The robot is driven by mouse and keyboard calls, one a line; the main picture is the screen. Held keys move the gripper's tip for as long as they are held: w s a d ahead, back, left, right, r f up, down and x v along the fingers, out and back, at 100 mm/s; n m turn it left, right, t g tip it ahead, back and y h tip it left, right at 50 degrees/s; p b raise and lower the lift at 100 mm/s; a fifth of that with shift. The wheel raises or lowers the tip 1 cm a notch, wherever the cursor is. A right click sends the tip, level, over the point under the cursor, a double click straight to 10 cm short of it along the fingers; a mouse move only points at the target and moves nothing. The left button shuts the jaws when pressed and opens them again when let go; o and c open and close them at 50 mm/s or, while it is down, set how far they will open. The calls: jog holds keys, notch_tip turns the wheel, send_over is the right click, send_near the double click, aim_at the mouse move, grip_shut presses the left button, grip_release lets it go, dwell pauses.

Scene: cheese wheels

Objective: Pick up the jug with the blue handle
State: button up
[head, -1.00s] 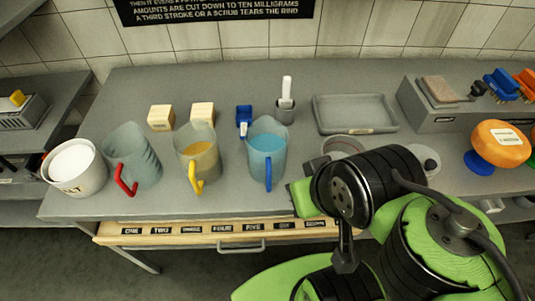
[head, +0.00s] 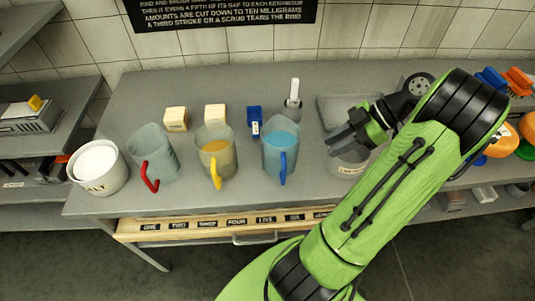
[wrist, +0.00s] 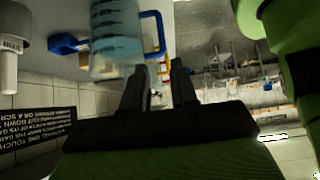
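The jug with the blue handle (head: 281,143) stands upright on the grey bench, clear-walled with light blue liquid inside. Its blue handle (head: 283,168) faces the front. In the wrist view, which looks upside down, the jug (wrist: 116,38) is at the top, with the handle (wrist: 159,32) on its right side. My gripper (head: 335,135) is to the right of the jug, apart from it, with its fingers towards it. In the wrist view my gripper (wrist: 160,82) shows two fingers spread with nothing between them.
A yellow-handled jug (head: 215,150), a red-handled jug (head: 152,153) and a white pot (head: 98,168) stand to the left. A round container (head: 348,162) lies below my gripper.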

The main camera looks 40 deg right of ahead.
aim_at(280, 154)
jog(key=b+x, duration=0.7)
jog(key=x, duration=0.8)
jog(key=shift+w+a+r, duration=0.1)
jog(key=shift+a, duration=0.2)
jog(key=shift+d, duration=0.1)
grip_shut()
jog(key=shift+r, duration=0.1)
